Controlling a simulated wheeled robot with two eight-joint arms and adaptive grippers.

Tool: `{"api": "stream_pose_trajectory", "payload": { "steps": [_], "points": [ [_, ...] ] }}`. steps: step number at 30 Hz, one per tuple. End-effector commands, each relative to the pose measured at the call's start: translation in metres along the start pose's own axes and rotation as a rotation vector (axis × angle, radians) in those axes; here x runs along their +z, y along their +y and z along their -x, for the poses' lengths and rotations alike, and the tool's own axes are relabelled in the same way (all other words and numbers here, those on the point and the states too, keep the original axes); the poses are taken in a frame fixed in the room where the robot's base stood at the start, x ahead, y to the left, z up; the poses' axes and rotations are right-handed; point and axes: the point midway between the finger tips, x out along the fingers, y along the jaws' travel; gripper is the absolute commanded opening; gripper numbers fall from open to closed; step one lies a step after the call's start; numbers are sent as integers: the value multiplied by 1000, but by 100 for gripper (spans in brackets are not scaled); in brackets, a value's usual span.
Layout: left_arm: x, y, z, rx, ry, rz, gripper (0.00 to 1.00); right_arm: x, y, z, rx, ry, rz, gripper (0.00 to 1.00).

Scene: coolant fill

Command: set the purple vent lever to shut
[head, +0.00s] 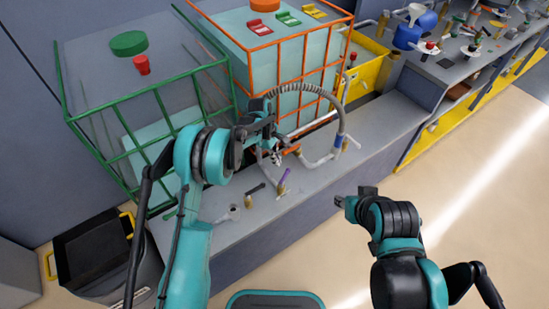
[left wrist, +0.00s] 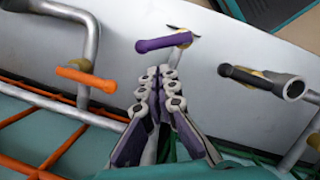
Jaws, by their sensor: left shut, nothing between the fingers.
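The purple vent lever (head: 284,177) stands on a brass-coloured fitting on the grey bench. In the left wrist view the purple lever (left wrist: 163,43) lies crosswise just beyond the fingertips, apart from them as far as I can tell. My left gripper (head: 277,159) is close behind the lever in the head view. In the left wrist view my left gripper (left wrist: 166,72) has its fingers together with nothing between them. My right gripper (head: 341,201) is out in front of the bench, away from the lever; its fingers are too small to read.
An orange lever (left wrist: 86,78) and a black lever (left wrist: 250,77) flank the purple one, with metal pipes beside them. A green-framed tank (head: 90,60) and an orange-framed tank (head: 275,60) stand behind. A grey hose (head: 305,88) arches over the bench. The floor at right is clear.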

Motion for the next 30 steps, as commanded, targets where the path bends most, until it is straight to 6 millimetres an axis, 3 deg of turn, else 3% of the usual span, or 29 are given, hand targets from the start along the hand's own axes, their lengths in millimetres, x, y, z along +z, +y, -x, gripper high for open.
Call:
{"api": "stream_pose_trajectory", "payload": {
  "steps": [3,10,30],
  "points": [
    [-1,0,-26,0,0,0,0,6,0,-9,0,0,0,37],
    [0,0,-50,0,0,-1,0,11,0,-15,0,0,0,37],
    [2,1,-54,-11,0,-41,0,12,0,-16,0,0,0,37]
  ]
}}
